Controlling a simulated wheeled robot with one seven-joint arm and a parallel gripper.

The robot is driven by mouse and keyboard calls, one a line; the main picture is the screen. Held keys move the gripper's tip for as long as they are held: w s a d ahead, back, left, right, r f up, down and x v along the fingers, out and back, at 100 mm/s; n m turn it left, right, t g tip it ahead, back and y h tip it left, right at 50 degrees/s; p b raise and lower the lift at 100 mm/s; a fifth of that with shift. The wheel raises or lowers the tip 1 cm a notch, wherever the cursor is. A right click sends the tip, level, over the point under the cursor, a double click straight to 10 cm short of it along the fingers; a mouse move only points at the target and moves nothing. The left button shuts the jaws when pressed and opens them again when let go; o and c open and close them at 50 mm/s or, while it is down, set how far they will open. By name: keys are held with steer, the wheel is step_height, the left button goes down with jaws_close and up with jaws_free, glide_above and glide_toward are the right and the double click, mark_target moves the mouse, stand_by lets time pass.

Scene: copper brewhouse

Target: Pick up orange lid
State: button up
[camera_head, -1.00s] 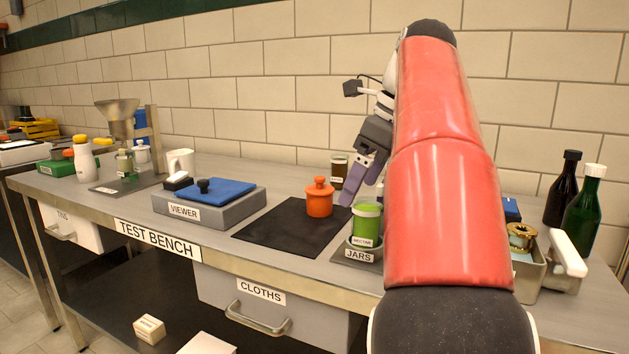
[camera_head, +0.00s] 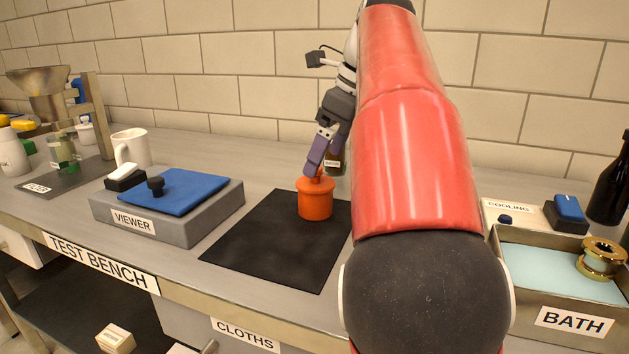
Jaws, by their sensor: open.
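The orange lid (camera_head: 316,183) sits on top of an orange jar (camera_head: 316,205), which stands upright on the black mat (camera_head: 265,248) on the bench. My gripper (camera_head: 315,170) is open and points down at the lid's top, with its purple fingers in front of or around the knob. The knob is mostly hidden by the fingers, and I cannot tell whether they touch it.
The bath tray (camera_head: 560,290) with a brass part is at the right. My red arm hides the jars area.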

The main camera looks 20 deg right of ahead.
mark_target(315, 179)
steer(key=x, duration=0.5)
steer(key=shift+w+a+r+b, duration=0.15)
steer(key=shift+w+b, duration=0.1)
steer(key=shift+b, duration=0.1)
